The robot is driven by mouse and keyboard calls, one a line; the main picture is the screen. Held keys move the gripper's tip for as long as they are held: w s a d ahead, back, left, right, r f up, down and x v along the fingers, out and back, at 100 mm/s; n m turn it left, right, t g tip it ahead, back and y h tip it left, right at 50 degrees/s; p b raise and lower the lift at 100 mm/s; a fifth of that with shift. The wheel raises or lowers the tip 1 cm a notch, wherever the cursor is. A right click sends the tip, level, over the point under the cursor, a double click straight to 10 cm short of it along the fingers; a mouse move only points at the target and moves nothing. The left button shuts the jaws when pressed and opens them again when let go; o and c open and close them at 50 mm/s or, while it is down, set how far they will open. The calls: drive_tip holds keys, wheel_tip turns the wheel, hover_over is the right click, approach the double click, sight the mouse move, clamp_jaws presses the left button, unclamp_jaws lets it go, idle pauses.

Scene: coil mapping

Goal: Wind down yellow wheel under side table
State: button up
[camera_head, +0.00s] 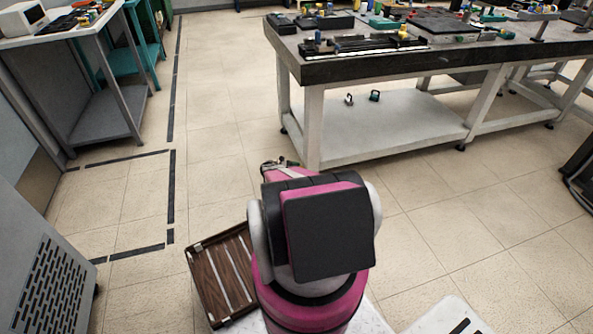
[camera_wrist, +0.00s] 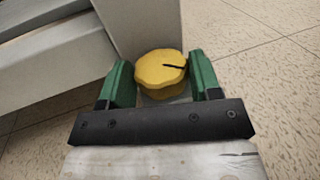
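The yellow wheel (camera_wrist: 160,72) is a round knob with a scalloped rim and a dark mark on top. In the wrist view it sits low beside a pale table leg. My gripper (camera_wrist: 160,59) has its two green fingers on either side of the wheel, very close to its rim. I cannot tell whether they press on it. In the head view my gripper (camera_head: 279,165) is partly hidden behind my arm, near the front left leg (camera_head: 313,128) of the dark-topped table (camera_head: 372,70).
The table's white lower shelf (camera_head: 390,125) holds two small objects (camera_head: 374,96). A grey side table (camera_head: 100,115) stands at the left, and a grey vented cabinet (camera_head: 45,265) at lower left. Tiled floor (camera_head: 215,120) lies open between the tables.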

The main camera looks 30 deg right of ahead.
drive_tip(key=shift+w+d+f+m+g+y, duration=0.1)
drive_tip(key=shift+w+m+g+y, duration=0.15)
drive_tip(key=shift+m+g+y, duration=1.25)
drive_tip(key=shift+m+g, duration=0.1)
drive_tip(key=shift+g, duration=0.4)
drive_tip(key=o, duration=0.9)
drive_tip(key=shift+o, duration=0.2)
drive_tip(key=shift+w, duration=0.1)
drive_tip(key=v, duration=1)
drive_tip(key=shift+w+a, duration=0.15)
drive_tip(key=shift+a, duration=0.1)
